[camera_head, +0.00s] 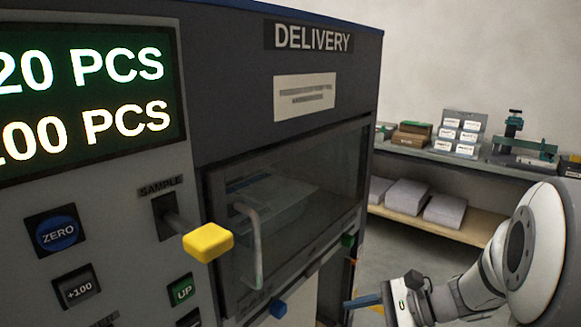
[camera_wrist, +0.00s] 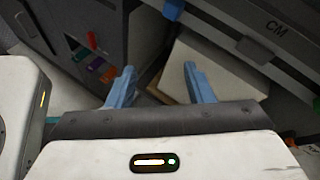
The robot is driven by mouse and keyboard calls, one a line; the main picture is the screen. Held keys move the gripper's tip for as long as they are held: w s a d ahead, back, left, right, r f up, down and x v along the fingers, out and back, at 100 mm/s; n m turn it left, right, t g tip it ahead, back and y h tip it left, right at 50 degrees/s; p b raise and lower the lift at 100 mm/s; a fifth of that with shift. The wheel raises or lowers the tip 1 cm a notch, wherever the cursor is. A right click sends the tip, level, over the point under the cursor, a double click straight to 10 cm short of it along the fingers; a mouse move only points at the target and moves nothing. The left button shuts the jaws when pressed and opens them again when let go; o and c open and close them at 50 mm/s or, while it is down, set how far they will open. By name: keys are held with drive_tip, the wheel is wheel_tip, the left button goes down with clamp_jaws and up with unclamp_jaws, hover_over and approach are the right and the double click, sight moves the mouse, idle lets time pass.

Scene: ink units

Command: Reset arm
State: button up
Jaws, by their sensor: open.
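My gripper (camera_wrist: 160,84) shows in the wrist view with its two blue fingers spread apart and nothing between them. In the head view my gripper (camera_head: 362,301) is at the lower right, in front of and to the right of the delivery machine, and partly cut off by the bottom edge. My arm comes in from the right. The dark machine (camera_head: 325,50) is labelled DELIVERY. Its clear-windowed door (camera_head: 325,170) looks shut, with a grey upright handle (camera_head: 255,245). A yellow knob (camera_head: 208,242) sticks out from the SAMPLE slot.
A lit display (camera_head: 90,90) and buttons sit at left. A shelf (camera_head: 440,160) behind holds boxes, a green device (camera_head: 515,135) and paper stacks (camera_head: 405,195).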

drive_tip(key=s+a+r+n+g+h+p, duration=0.2)
drive_tip(key=s+n+g+h+p, duration=0.1)
drive_tip(key=s+n+h, duration=0.4)
drive_tip(key=s+d+r+n+t+h+p, duration=0.2)
drive_tip(key=s+d+r+n+h+p, duration=0.1)
drive_tip(key=n, duration=0.7)
drive_tip(key=shift+s+d+r+t+h, duration=0.35)
drive_tip(key=shift+d+r+t+h, duration=0.1)
drive_tip(key=shift+r+h, duration=0.7)
drive_tip(key=shift+f, duration=0.1)
